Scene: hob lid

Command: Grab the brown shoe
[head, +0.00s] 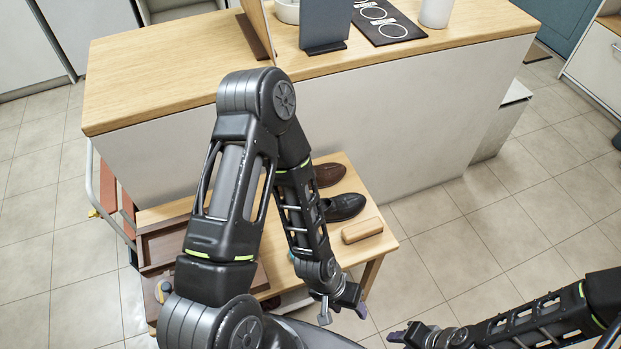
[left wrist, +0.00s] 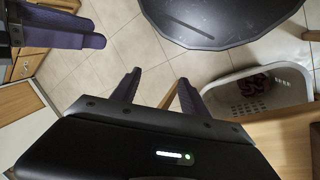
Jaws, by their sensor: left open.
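The brown shoe (head: 329,174) lies on the small wooden bench (head: 384,241), partly hidden behind my left forearm. A black shoe (head: 345,206) lies nearer on the same bench. My left gripper (head: 343,306) is open and empty, in front of the bench's near edge and apart from both shoes. Its two purple fingers (left wrist: 158,92) stand apart in the left wrist view, where no shoe shows. My right gripper (head: 408,337) is low at the bottom of the head view; whether its jaws are open is unclear.
A wooden block (head: 362,230) lies beside the black shoe. A brown tray (head: 165,245) is at the bench's left. A white counter with a wooden top (head: 150,75) rises behind the bench. A white basket (left wrist: 298,90) stands on the floor.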

